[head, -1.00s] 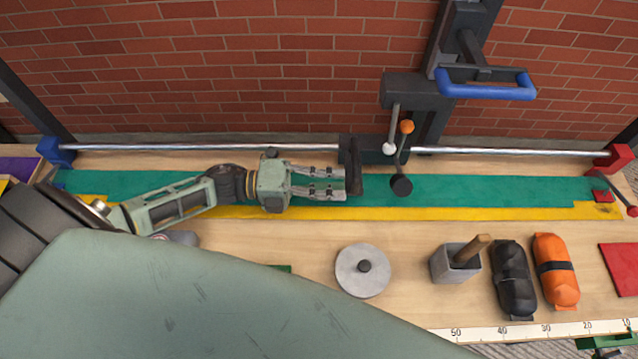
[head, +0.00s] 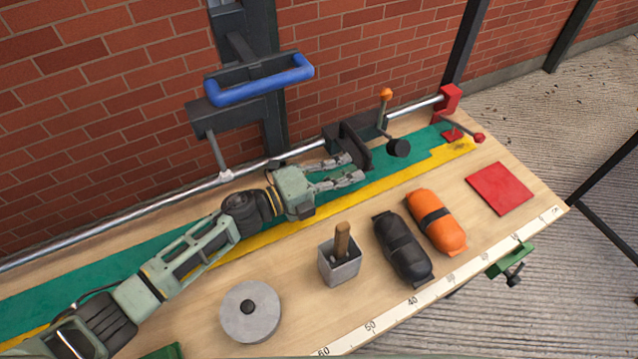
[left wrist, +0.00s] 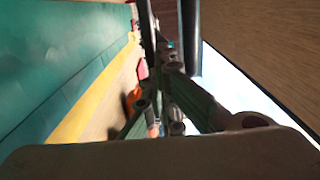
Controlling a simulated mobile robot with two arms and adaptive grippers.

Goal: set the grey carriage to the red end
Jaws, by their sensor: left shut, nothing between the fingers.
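The dark grey carriage (head: 347,143) sits on the metal rail, in the right part of the head view. It carries an upright lever with an orange knob (head: 386,94) and a round black knob (head: 398,147). The red end block (head: 450,97) holds the rail's far right end, with a stretch of bare rail between it and the carriage. In the left wrist view the fingers (left wrist: 172,115) are dark and partly hidden. My right gripper is not in view.
A blue handle (head: 262,82) on a dark post stands behind the rail. A red-knobbed lever (head: 477,138) stands by the end.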

